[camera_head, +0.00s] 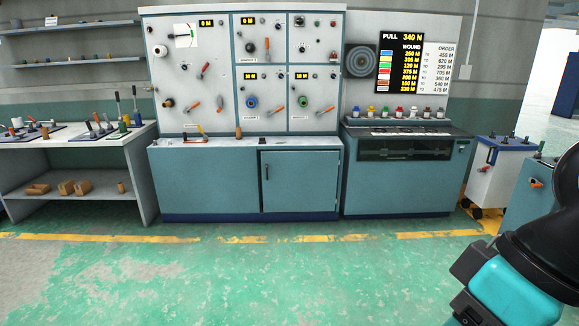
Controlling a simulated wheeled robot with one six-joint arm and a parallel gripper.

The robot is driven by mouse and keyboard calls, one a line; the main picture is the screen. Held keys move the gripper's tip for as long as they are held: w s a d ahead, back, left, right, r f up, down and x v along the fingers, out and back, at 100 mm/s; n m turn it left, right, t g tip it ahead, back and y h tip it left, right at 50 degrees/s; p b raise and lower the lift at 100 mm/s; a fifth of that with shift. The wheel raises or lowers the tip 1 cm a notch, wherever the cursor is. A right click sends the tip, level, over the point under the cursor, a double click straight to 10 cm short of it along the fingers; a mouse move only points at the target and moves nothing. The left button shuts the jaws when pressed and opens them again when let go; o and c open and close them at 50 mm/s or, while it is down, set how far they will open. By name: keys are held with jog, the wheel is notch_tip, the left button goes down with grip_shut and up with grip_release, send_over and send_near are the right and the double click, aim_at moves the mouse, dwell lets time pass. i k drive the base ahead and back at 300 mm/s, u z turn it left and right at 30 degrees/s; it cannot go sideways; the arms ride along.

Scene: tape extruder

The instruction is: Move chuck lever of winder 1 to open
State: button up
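The winder panels are on the upright front of a large teal and white cabinet (245,70). The lower left panel has a blue-ringed hub (251,101) and an orange-tipped lever (269,101). The lower right panel has a green-ringed hub (303,101) and an orange-handled lever (325,111). The labels are too small to tell which panel is winder 1, and no chuck lever can be told open or shut. My gripper is not in view; part of my arm fills the lower right corner.
A work ledge (218,143) juts out below the panels. A bench (75,150) with upright levers stands at left. A cabinet with small coloured bottles (405,170) and a white cart (497,172) stand at right. The green floor (250,280) in front is clear.

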aim_at(269, 115)
jog(key=u, duration=0.55)
jog(key=i, duration=3.6)
jog(key=z, duration=0.7)
jog(key=i, duration=0.3)
jog(key=z, duration=0.9)
jog(key=i, duration=1.4)
jog(key=u, duration=0.8)
jog(key=i, duration=0.35)
jog(key=u, duration=0.5)
